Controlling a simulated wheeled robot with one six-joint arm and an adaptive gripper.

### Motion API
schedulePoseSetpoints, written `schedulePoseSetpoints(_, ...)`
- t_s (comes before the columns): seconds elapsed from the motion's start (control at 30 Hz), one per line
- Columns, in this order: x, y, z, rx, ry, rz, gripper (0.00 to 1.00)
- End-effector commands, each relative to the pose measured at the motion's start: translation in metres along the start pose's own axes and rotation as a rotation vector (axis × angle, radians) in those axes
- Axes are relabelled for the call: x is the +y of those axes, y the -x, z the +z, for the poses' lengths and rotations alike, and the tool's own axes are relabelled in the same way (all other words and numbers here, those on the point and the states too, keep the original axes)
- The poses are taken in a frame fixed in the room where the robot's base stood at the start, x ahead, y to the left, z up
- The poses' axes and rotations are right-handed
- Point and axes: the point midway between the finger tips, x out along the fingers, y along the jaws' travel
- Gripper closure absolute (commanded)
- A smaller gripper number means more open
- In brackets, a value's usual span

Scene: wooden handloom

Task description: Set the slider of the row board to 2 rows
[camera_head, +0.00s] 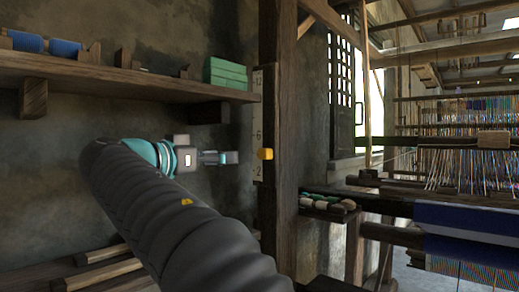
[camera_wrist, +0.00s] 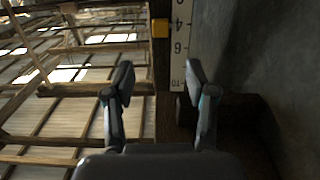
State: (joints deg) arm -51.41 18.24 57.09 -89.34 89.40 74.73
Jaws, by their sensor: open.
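The row board (camera_head: 257,110) is a narrow pale upright scale on a dark wooden post. Its numbers run from 12 near the top to 2 near the bottom. The yellow slider (camera_head: 265,154) sits between the 6 and the 2. In the wrist view the slider (camera_wrist: 160,27) is level with the 4 of the scale (camera_wrist: 181,50), at the upper middle. My gripper (camera_head: 222,157) is left of the slider at about its height, with a gap between them. In the wrist view my gripper (camera_wrist: 160,78) is open, with nothing between its fingers.
A wooden shelf (camera_head: 130,84) above my arm carries blue rolls (camera_head: 45,43) and a green box stack (camera_head: 225,73). A small ledge with bobbins (camera_head: 328,203) and the loom (camera_head: 460,220) stand right of the post. Bare wall lies behind my gripper.

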Motion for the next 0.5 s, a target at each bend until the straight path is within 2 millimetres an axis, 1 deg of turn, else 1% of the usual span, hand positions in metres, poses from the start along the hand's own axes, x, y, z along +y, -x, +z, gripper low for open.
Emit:
schedulePoseSetpoints(0.07,-0.002,-0.001,-0.003,0.01,-0.011,0.003,0.44)
schedulePoseSetpoints(0.17,-0.001,-0.011,-0.004,0.011,-0.014,0.006,0.44)
schedulePoseSetpoints(0.27,0.0,-0.026,-0.004,0.009,-0.012,0.006,0.44)
schedulePoseSetpoints(0.5,0.0,-0.072,-0.004,0.01,-0.011,0.006,0.44)
